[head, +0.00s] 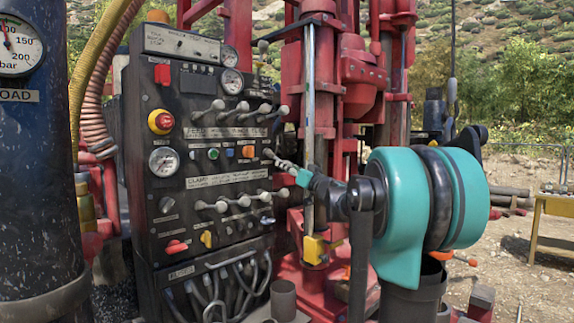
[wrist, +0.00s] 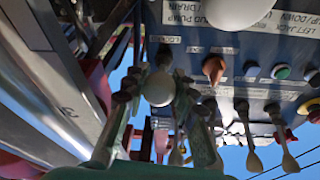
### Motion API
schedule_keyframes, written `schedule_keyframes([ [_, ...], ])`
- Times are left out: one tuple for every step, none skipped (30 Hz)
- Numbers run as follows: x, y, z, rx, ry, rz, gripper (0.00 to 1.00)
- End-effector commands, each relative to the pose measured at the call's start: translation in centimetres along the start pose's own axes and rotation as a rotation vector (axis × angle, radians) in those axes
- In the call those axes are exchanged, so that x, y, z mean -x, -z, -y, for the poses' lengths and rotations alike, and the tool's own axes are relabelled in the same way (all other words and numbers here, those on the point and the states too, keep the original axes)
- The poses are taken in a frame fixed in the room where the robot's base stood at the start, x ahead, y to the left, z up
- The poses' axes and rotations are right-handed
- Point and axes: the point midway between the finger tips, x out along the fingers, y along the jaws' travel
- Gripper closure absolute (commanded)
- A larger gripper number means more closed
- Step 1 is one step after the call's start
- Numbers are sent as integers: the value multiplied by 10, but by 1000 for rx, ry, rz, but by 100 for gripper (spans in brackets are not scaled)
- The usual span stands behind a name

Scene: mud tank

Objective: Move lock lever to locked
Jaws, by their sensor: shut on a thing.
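The dark control panel (head: 205,135) stands left of centre in the head view. My gripper (head: 277,158) reaches in from the right to the panel's right edge, at mid height. In the wrist view, its two fingers (wrist: 158,92) close around a lever's pale ball knob (wrist: 159,88). A small label, which seems to read LOCK, sits just above this knob on the panel, so I take it for the lock lever. The knob also shows at the gripper's tip in the head view (head: 267,153). The lever's shaft and end positions are hidden.
An orange switch (wrist: 213,68) sits beside the gripper. Rows of pale-knobbed levers lie above (head: 242,107) and below (head: 222,204) on the panel. A red mast (head: 318,90) with a bright rod stands close on the right. Hoses hang at the left.

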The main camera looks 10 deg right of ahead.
Motion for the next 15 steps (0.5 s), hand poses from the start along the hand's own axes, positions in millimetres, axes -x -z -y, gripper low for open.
schedule_keyframes([
  [0,-2,-1,2,-2,2,100],
  [0,-2,-1,2,-2,2,100],
  [0,-2,-1,2,-2,2,100],
  [0,-2,-1,2,-2,2,100],
  [0,-2,-1,2,-2,2,100],
  [0,-2,-1,2,-2,2,100],
  [0,-2,-1,2,-2,2,100],
  [0,-2,-1,2,-2,2,100],
  [0,-2,-1,2,-2,2,100],
  [0,-2,-1,2,-2,2,100],
  [0,-2,-1,2,-2,2,100],
  [0,-2,-1,2,-2,2,100],
  [0,-2,-1,2,-2,2,100],
  [0,-2,-1,2,-2,2,100],
  [0,-2,-1,2,-3,2,69],
])
